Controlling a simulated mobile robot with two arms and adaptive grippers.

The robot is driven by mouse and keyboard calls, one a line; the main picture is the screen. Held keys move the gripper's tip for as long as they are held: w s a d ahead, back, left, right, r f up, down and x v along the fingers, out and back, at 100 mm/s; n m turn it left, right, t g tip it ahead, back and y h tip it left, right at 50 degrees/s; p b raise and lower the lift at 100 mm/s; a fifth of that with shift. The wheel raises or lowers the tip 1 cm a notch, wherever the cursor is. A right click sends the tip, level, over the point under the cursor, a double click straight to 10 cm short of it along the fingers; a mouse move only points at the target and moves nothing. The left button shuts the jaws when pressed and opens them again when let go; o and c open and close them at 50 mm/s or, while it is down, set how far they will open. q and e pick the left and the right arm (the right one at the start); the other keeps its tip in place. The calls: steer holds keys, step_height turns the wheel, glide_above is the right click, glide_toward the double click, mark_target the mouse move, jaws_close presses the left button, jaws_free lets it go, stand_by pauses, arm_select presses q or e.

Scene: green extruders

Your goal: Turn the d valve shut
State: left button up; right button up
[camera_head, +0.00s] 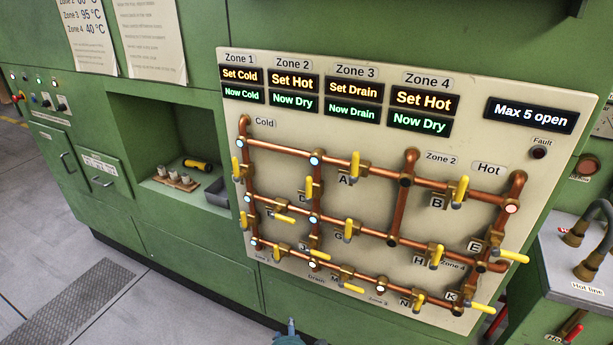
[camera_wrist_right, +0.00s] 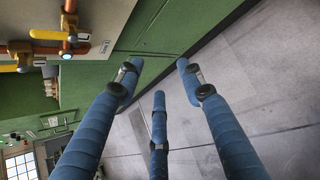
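A cream valve board (camera_head: 470,110) carries copper pipes with several yellow-handled valves. A small blue part of mine shows at the head view's bottom edge. My left gripper is not in view.
Displays (camera_head: 340,97) top the board; one reads "Max 5 open". A recess (camera_head: 150,125) at left holds small parts. A hose unit (camera_head: 580,265) stands at right. Grey floor (camera_head: 45,220) is clear at left. Pipework (camera_wrist_right: 50,45) shows at the wrist view's upper left.

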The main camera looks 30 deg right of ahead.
steer(key=w+d+r+n+t+h+p, duration=0.1)
steer(key=w+r+n+h, duration=0.15)
steer(key=r, duration=0.75)
steer(key=w+d+r+n+t+h, duration=0.15)
steer(key=w+r, duration=0.25)
steer(key=r, duration=0.6)
steer(key=n+t+h+p, duration=0.1)
steer(key=t+h, duration=0.1)
steer(key=h, duration=0.2)
glide_toward(307, 199)
step_height(307, 199, up, 4)
steer(key=p+x, duration=0.3)
steer(key=x, duration=0.7)
steer(key=shift+w+d+r, duration=0.15)
steer(key=shift+w+r, duration=0.05)
steer(key=shift+w, duration=0.2)
jaws_close()
